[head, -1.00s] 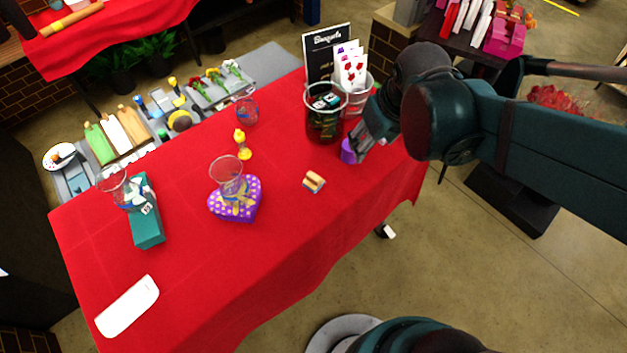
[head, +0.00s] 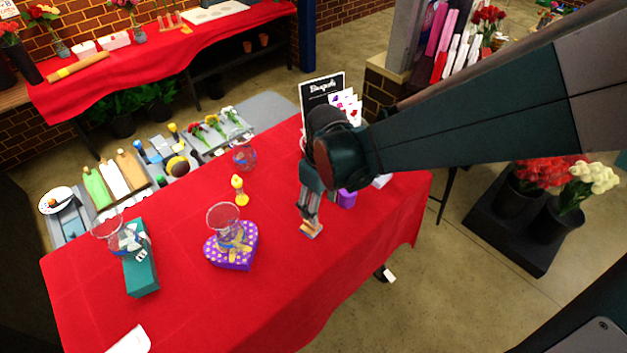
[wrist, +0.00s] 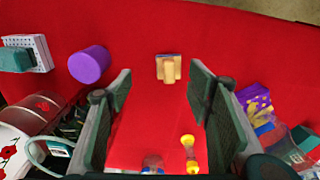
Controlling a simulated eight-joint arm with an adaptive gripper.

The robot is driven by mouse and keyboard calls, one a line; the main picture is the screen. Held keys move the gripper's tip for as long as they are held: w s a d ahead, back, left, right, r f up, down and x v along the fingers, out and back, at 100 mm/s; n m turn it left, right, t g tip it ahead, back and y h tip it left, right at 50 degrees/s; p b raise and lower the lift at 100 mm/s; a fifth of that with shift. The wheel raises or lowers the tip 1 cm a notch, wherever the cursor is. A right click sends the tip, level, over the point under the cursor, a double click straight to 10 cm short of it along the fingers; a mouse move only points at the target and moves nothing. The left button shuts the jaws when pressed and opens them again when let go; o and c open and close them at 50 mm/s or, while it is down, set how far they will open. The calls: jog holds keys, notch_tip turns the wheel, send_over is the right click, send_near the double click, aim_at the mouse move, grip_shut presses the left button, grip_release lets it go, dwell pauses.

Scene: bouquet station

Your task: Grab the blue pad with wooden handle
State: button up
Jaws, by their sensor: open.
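The blue pad with wooden handle (wrist: 169,68) lies on the red table, ahead of my gripper and between the lines of its fingers in the wrist view. Its wooden handle faces up and a thin blue edge shows beside it. In the head view the pad (head: 311,229) is just below my fingertips, partly covered by them. My gripper (head: 307,212) points down over it. The fingers stand wide apart in the wrist view (wrist: 163,82), with nothing between them. I cannot tell whether a fingertip touches the pad.
A purple cylinder (wrist: 89,65) stands close to the pad. The red cloth around the pad is mostly clear.

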jog(key=shift+s+a+f+n+g, duration=0.15)
jog(key=shift+a+f+n+g, duration=0.2)
jog(key=shift+a+f, duration=0.9)
jog(key=shift+d+f, duration=0.15)
jog(key=shift+f, duration=0.1)
jog(key=shift+f, duration=1.15)
jog(key=shift+f, duration=0.15)
jog(key=shift+f, duration=2.45)
jog(key=c, duration=1)
